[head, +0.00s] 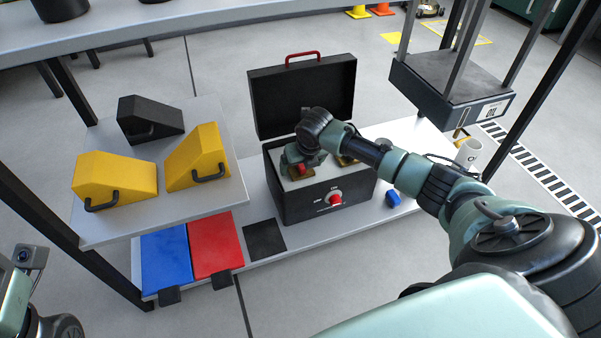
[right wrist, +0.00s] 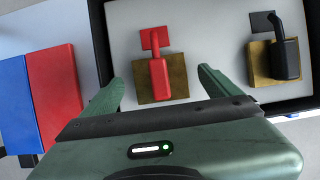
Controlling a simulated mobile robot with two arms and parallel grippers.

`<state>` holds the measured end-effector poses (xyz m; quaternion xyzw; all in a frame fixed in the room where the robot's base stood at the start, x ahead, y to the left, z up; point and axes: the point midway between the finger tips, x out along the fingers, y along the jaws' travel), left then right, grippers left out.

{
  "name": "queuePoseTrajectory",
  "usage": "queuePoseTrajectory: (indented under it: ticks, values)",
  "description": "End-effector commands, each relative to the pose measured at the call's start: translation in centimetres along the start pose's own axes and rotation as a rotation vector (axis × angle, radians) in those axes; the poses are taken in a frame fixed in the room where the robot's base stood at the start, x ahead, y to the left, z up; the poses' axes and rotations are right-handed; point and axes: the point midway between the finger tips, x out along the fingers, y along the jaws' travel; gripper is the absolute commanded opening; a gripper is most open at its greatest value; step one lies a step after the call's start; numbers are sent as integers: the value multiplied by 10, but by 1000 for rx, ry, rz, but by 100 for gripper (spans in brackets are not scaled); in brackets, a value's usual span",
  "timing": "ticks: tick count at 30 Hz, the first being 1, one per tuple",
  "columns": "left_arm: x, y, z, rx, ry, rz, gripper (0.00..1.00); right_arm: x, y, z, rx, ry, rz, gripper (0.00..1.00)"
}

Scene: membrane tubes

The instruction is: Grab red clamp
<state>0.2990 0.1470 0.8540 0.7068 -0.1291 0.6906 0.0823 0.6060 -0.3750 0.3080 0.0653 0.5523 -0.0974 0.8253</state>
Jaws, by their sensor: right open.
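The red clamp (right wrist: 158,72) sits on a brown block (right wrist: 163,92) inside the open black case (head: 312,207). A small part of the red clamp (head: 302,169) shows under my right gripper in the head view. My right gripper (right wrist: 160,84) is open, with one finger on each side of the clamp and gaps between. In the head view, the right gripper (head: 301,162) reaches down into the case, and the wrist hides part of the inside. A black clamp (right wrist: 286,58) sits on another brown block to the right. The left gripper's fingers are out of view.
The case lid (head: 302,95) stands open behind. Yellow wedges (head: 115,183) and a black wedge (head: 150,120) sit on a raised shelf at left. Blue (head: 166,258) and red (head: 215,245) panels lie below. A mug (head: 467,153) and a blue piece (head: 392,198) are at right.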

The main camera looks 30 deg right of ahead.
Motion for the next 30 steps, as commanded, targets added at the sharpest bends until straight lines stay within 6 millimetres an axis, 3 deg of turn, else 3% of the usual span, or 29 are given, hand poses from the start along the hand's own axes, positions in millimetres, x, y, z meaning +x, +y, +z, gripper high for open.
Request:
queuePoseTrajectory:
  ticks: [8, 11, 16, 25, 30]
  values:
    - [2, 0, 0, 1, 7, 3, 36, 3, 0, 1, 0, -1, 0, 91]
    - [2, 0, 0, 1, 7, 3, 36, 3, 0, 1, 0, -1, 0, 69]
    - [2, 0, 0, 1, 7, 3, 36, 3, 0, 1, 0, -1, -1, 21]
    - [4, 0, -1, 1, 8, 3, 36, 0, 0, 2, 0, -2, -1, 21]
    - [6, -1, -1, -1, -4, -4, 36, -15, -1, 9, 1, -4, -1, 21]
